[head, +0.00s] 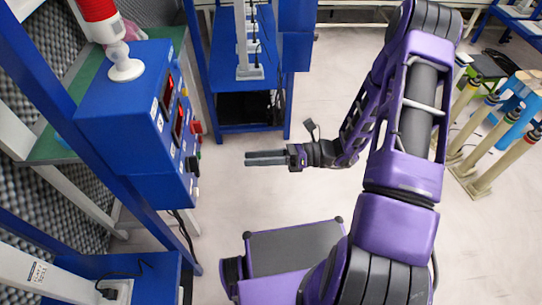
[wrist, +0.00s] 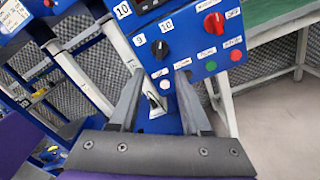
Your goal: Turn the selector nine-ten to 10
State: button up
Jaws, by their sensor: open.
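The selector nine-ten is a black knob (wrist: 160,48) on the blue control box (wrist: 190,50) in the wrist view. A label 9 is at its left and a label 10 above it. I cannot tell surely which label its pointer faces. My gripper (wrist: 158,80) is open and empty, its two fingers below the knob in the picture. In the head view my gripper (head: 248,158) points left toward the blue box (head: 125,125), with a clear gap between them. The box's front is seen at a steep angle there, so the selector is hard to pick out.
A red-and-white beacon (head: 110,35) stands on the box. Blue frame posts and a blue shelf (head: 240,95) stand behind. Grey floor (head: 240,205) is clear below my gripper.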

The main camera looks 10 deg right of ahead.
jog(key=shift+s+d, duration=0.2)
jog(key=shift+d, duration=1.75)
